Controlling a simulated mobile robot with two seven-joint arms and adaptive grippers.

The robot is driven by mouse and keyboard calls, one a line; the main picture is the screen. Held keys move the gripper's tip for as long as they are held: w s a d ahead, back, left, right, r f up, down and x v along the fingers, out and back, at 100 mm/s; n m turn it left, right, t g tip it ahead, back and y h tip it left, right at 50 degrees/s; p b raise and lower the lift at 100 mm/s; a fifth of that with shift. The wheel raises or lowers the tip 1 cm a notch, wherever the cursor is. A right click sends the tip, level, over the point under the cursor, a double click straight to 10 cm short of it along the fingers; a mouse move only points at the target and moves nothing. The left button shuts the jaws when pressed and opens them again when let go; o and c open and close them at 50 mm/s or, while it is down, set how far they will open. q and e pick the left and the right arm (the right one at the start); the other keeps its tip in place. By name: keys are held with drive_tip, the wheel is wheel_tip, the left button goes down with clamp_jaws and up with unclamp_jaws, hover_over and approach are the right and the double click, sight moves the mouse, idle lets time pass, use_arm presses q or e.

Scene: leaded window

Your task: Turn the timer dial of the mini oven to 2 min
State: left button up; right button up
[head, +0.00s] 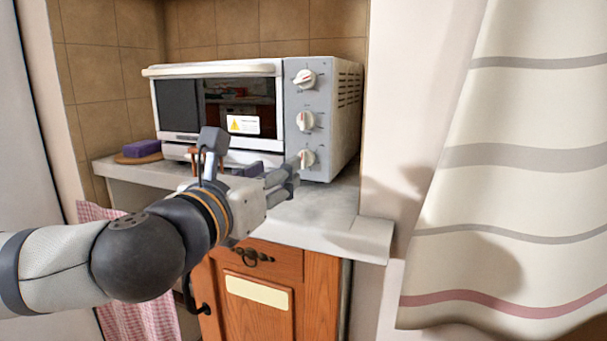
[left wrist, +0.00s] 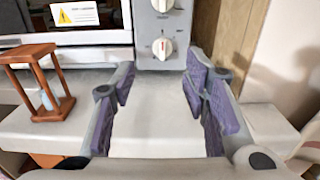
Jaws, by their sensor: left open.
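The white mini oven (head: 220,70) stands on the counter, its door shut. Its grey panel carries three white dials in a column: top (head: 304,77), middle (head: 306,121) and bottom (head: 306,159). Their labels are too small to read, so I cannot tell which is the timer. My left gripper (head: 274,176) is open and empty in front of the oven, near the bottom dial. In the left wrist view, the bottom dial (left wrist: 162,47), with a red mark near its centre, shows beyond the open fingers (left wrist: 160,78), apart from them. My right gripper is out of view.
A wooden-framed hourglass (left wrist: 42,85) stands on the counter left of the gripper. A purple block on a round board (head: 140,150) lies left of the oven. A wall and striped curtain (head: 510,160) are at right. The counter front (head: 330,215) is clear.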

sight(302, 156)
use_arm(q)
drive_tip(key=x, duration=1)
drive_tip(key=shift+d+p, duration=0.2)
drive_tip(key=shift+p, duration=0.15)
clamp_jaws()
